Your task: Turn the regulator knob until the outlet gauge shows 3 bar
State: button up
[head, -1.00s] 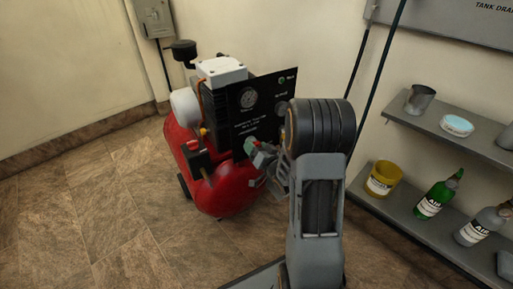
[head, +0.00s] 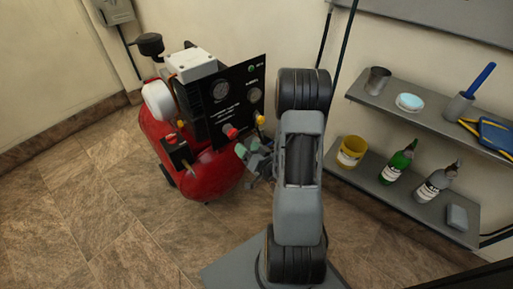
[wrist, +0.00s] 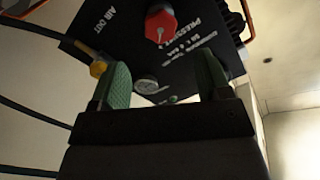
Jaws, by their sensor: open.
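The black regulator panel (head: 238,108) stands on the red compressor. Its red knob (head: 229,131) is low on the panel and also shows at the top of the wrist view (wrist: 160,22). Two round gauges, left (head: 220,90) and right (head: 255,95), are on the panel; I cannot read their needles or tell which is the outlet gauge. One gauge (wrist: 147,86) shows between my fingers in the wrist view. My gripper (head: 250,152), with green finger pads, is open and empty, below and to the right of the knob and apart from it. It also shows in the wrist view (wrist: 163,82).
A yellow fitting (head: 260,120) sits right of the knob, near my gripper; it shows in the wrist view (wrist: 97,69) too. The red tank (head: 207,180) lies below the panel. Shelves (head: 400,207) with bottles and cups are at right. The floor at left is clear.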

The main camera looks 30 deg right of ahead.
jog(key=s+p, duration=0.2)
jog(key=s, duration=0.1)
jog(key=s+p, duration=0.1)
jog(key=p, duration=0.1)
jog(key=shift+s+d, duration=0.25)
jog(key=shift+s, duration=0.1)
dwell(0.3)
